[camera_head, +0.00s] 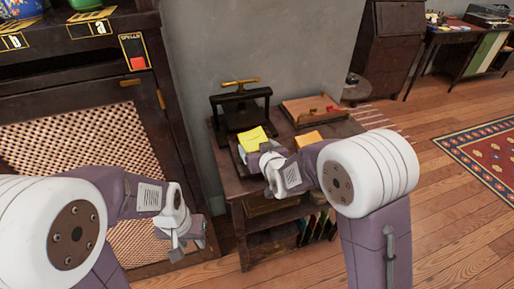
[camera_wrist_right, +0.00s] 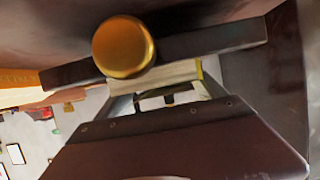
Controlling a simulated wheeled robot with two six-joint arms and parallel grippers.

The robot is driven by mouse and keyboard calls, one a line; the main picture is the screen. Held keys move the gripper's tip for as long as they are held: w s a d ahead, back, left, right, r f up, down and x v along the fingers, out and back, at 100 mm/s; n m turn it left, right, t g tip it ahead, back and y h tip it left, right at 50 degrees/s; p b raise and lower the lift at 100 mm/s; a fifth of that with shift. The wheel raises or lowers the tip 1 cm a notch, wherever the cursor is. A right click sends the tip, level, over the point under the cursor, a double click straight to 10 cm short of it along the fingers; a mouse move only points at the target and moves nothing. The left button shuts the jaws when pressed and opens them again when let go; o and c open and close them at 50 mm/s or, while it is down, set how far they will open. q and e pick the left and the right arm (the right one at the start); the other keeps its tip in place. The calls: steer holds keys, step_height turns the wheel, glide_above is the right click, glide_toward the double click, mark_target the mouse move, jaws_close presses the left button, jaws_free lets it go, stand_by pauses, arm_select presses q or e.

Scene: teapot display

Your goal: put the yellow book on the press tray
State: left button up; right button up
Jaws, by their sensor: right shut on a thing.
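The yellow book (camera_head: 252,138) is by the press on the small table. Its pale page edge and a strip of yellow cover (camera_wrist_right: 155,77) show in the right wrist view. My right gripper (camera_head: 258,158) is shut on it from the near side and hides part of it. The press (camera_head: 240,97) is dark with a brass handle and stands just behind the book. Its brass knob (camera_wrist_right: 123,47) and dark bar are close beyond the book. The press tray is mostly hidden; I cannot tell whether the book touches it. My left gripper (camera_head: 188,242) looks open and empty, left of the table.
A dark cabinet (camera_head: 90,120) with a lattice front stands at the left. Books fill the table's lower shelf (camera_head: 316,228).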

steer(key=o, duration=1.5)
steer(key=shift+f, duration=0.1)
steer(key=shift+c, duration=0.2)
steer(key=shift+r, duration=0.2)
steer(key=p+v, duration=0.1)
steer(key=v, duration=0.3)
steer(key=p+v, duration=0.1)
steer(key=v, duration=0.3)
steer(key=shift+s+r, duration=0.25)
steer(key=shift+r, duration=0.1)
steer(key=b, duration=0.1)
steer(key=s+b, duration=0.1)
steer(key=b, duration=0.1)
steer(key=shift+s+d+f, duration=0.1)
steer(key=shift+s+d, duration=0.2)
steer(key=shift+d, duration=0.1)
steer(key=shift+s+d+r+b, duration=0.15)
steer(key=shift+s+r+b, duration=0.15)
steer(key=shift+s+b, duration=0.3)
steer(key=shift+s+r, duration=0.1)
steer(key=shift+r, duration=0.1)
